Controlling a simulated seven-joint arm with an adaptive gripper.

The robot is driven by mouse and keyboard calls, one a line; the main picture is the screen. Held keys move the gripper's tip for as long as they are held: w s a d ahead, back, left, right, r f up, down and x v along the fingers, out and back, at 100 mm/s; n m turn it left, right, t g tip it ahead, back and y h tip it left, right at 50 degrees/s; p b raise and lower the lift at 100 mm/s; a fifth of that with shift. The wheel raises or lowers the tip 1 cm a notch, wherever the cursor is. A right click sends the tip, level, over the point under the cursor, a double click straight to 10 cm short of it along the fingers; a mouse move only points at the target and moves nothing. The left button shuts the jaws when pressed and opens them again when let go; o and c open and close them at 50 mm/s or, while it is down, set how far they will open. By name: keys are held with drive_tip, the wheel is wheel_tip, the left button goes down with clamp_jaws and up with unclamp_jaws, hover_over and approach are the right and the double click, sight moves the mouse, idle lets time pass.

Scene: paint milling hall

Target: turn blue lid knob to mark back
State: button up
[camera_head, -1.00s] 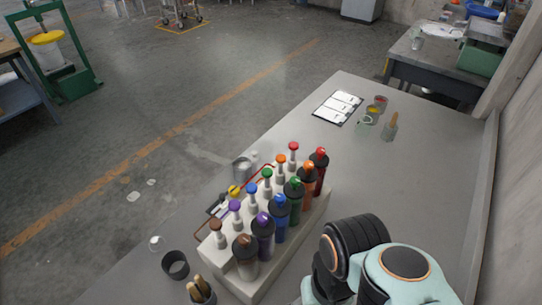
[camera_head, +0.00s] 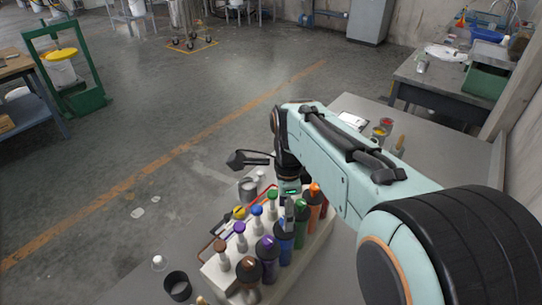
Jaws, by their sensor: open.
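A rack holds large dark bottles with coloured lids in front and smaller capped vials behind. The large blue bottle (camera_head: 284,241) stands upright between the purple bottle (camera_head: 267,258) and the green bottle (camera_head: 300,234). A blue-capped vial (camera_head: 257,211) stands in the row behind. My gripper (camera_head: 289,217) points down at the blue bottle's lid, with its grey fingers over or beside it. It is open. The fingers hide part of the lid, so I cannot tell whether they touch it or where a mark on it sits.
The orange bottle (camera_head: 315,203) stands close to the right of the green one. A brown bottle (camera_head: 248,275) is at the rack's near end. A dark cup (camera_head: 178,286) stands at lower left. My arm covers much of the table's right side.

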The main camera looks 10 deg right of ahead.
drive_tip(key=shift+f, duration=1.4)
drive_tip(key=shift+c, duration=0.3)
clamp_jaws()
